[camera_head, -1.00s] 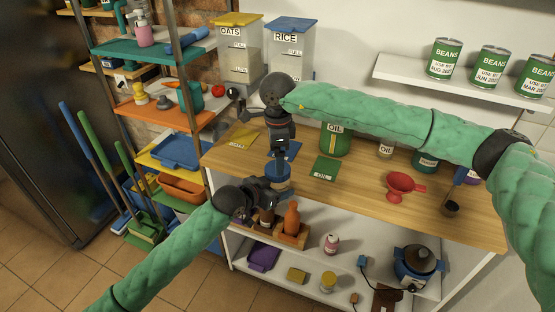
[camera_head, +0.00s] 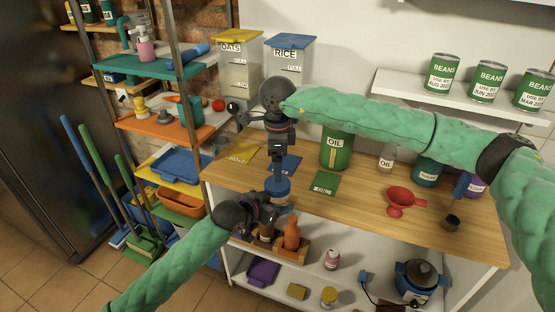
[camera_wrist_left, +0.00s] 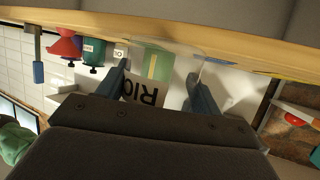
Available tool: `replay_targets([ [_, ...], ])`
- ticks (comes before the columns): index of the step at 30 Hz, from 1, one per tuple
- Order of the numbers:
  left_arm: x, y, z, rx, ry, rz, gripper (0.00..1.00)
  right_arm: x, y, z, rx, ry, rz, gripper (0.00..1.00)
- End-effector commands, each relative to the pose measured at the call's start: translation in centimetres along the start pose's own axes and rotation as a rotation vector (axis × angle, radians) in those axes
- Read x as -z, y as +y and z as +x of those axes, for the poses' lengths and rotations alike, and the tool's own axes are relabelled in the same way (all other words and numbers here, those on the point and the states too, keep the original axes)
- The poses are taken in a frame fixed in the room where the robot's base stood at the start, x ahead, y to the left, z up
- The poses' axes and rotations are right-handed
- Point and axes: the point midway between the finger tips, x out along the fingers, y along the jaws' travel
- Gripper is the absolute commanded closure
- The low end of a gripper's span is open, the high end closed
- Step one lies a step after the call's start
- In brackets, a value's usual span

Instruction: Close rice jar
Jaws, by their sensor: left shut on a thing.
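The rice jar shows in the left wrist view (camera_wrist_left: 143,92) with its label upside down. My left gripper (camera_head: 268,208) is shut around the jar's body at the table's front edge; its two fingers show on either side of the jar in the left wrist view (camera_wrist_left: 160,92). A blue round lid (camera_head: 278,185) shows at the jar's top in the head view. My right gripper (camera_head: 278,172) points straight down at the lid from above. Whether its fingers grip the lid, and whether the lid is seated on the rim, I cannot tell.
A blue mat (camera_head: 290,164) and a green mat (camera_head: 324,183) lie on the wooden table (camera_head: 350,200). Rice and oats bins (camera_head: 289,60) stand at the back.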

Motion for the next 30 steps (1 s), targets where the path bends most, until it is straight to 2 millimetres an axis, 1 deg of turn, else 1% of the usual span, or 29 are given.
replay_targets([
  [5, 0.0, 0.0, 0.0, 0.000, 0.000, 0.000, 0.98, 0.0, 0.0, 1.8, -0.003, 0.000, 0.000, 0.15],
  [15, 0.0, 0.0, 0.0, 0.000, 0.000, 0.000, 0.98, 0.0, 0.0, 6.3, -0.001, 0.000, 0.001, 0.15],
  [18, 0.0, 0.0, 0.0, 0.000, 0.000, 0.000, 0.98, 0.0, 0.0, 7.2, -0.002, 0.000, 0.000, 0.15],
  [21, 0.0, 0.0, 0.0, 0.000, 0.000, 0.000, 0.98, 0.0, 0.0, 7.5, -0.001, 0.000, 0.000, 0.15],
  [28, 0.0, 0.0, 0.0, 0.000, 0.000, 0.000, 0.98, 0.0, 0.0, 7.5, -0.001, 0.000, 0.000, 0.15],
  [30, 0.0, 0.0, 0.0, 0.000, 0.000, 0.000, 0.98, 0.0, 0.0, 7.5, -0.001, 0.000, 0.000, 0.28],
])
